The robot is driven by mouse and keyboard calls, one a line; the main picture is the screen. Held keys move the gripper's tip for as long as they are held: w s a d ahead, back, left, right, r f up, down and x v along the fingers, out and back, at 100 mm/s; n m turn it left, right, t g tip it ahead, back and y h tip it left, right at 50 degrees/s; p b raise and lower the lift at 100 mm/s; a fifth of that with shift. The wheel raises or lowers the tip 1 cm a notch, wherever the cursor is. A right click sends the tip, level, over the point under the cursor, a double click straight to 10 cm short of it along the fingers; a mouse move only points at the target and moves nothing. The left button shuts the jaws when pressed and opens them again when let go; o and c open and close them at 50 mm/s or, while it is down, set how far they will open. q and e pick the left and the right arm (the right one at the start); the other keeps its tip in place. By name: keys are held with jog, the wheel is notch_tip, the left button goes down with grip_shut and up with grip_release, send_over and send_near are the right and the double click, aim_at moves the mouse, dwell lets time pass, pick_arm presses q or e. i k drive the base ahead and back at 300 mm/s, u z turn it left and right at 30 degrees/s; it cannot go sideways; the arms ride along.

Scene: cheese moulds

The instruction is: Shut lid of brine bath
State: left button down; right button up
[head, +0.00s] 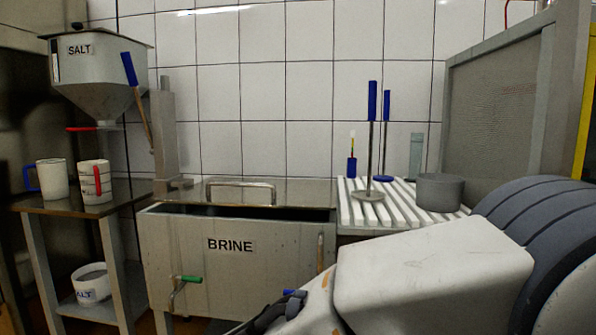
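The brine bath (215,270) is a grey metal tank labelled BRINE, low in the middle of the head view. Its lid (305,192) is a grey metal plate with a raised bar handle (240,186). A dark gap shows between the lid's front edge and the tank's front wall, so the bath is partly open; I cannot tell whether the lid is tilted or set back. My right arm comes in from the right, in front of the drain table. Its dark gripper (272,314) is low before the tank's front, apart from the handle; its fingers are partly hidden. My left gripper is out of view.
A green-handled tap (186,280) juts from the tank front. Left are a side table (120,205) with two jugs and a SALT hopper (100,85). Right, a white slatted rack (355,212) holds a grey mould (440,192) and upright blue-handled tools.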

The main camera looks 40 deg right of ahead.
aim_at(289, 194)
jog(key=z, duration=0.45)
jog(key=i, duration=0.6)
jog(key=z, duration=0.25)
